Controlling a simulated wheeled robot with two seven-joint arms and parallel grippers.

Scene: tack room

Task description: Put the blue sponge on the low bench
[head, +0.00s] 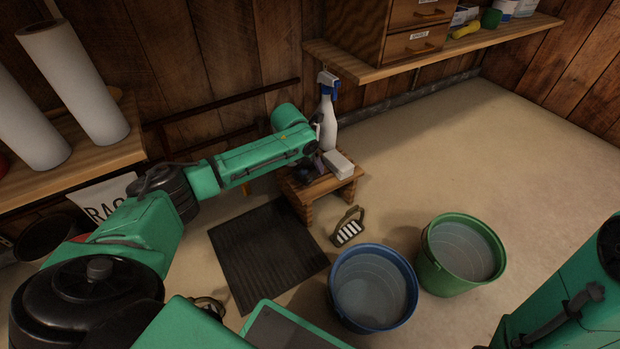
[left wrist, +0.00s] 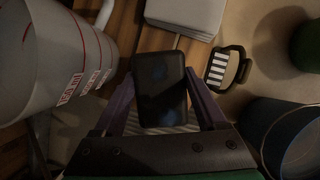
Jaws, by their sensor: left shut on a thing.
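The low bench (head: 348,187) is a small wooden stool by the back wall. My left gripper (head: 316,168) is over its left part, pointing down. In the left wrist view the jaws (left wrist: 160,112) are shut on a dark, rounded block (left wrist: 160,80), which looks like the blue sponge in shadow. In the head view the arm and gripper mostly hide the block. I cannot tell whether it touches the bench top. My right gripper is not in view; only part of that arm shows at the lower right.
A spray bottle (head: 329,125) and a white block (head: 339,163) stand on the bench, close to the gripper. A brush (head: 348,228), a blue bucket (head: 348,311), a green bucket (head: 431,278) and a black mat (head: 262,252) are on the floor in front. A shelf (head: 480,42) overhangs behind.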

